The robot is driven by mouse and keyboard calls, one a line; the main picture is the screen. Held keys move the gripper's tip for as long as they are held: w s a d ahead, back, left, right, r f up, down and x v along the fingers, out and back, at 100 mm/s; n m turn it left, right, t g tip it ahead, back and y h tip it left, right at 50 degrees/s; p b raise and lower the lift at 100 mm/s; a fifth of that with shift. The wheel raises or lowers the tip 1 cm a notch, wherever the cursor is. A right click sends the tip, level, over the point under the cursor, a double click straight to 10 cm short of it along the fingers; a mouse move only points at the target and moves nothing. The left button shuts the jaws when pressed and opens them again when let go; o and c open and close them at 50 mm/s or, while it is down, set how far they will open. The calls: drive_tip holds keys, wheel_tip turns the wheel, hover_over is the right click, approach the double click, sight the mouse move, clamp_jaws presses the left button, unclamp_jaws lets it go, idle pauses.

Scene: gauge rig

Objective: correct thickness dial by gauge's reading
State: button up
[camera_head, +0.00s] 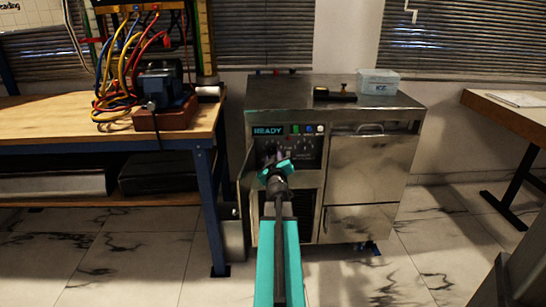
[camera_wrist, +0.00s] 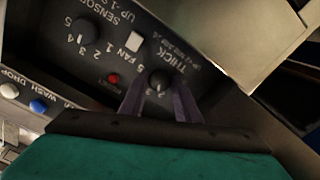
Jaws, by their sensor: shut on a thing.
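The thickness dial (camera_wrist: 160,76) is a small dark round knob on the black control panel, with "THICK" printed above it and numbers around it, upside down in the wrist view. My gripper (camera_wrist: 160,90) has its two purple fingers on either side of this knob and is shut on it. The fingers hide part of the scale, so the exact setting is hard to read. In the head view my gripper (camera_head: 277,163) is at the panel and covers the knob. The steel machine (camera_head: 372,165) shows a lit "READY" display (camera_head: 268,131). I cannot make out a gauge reading.
A second knob (camera_wrist: 86,32) marked "SENSOR", a white fan switch (camera_wrist: 133,41) and a red reset button (camera_wrist: 113,78) are close by. A dark handled tool (camera_head: 335,95) and a pale box (camera_head: 378,82) lie on the machine. A workbench (camera_head: 60,127) stands at left.

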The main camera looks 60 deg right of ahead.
drive_tip(key=shift+n, duration=1.2)
drive_tip(key=o, duration=1)
drive_tip(key=shift+s, duration=0.1)
drive_tip(key=p+v, duration=0.2)
drive_tip(key=v, duration=0.3)
drive_tip(key=shift+a+r, duration=0.15)
drive_tip(key=shift+a, duration=0.15)
drive_tip(key=p, duration=0.5)
drive_tip(key=shift+a+n, duration=0.3)
drive_tip(key=shift+a, duration=0.1)
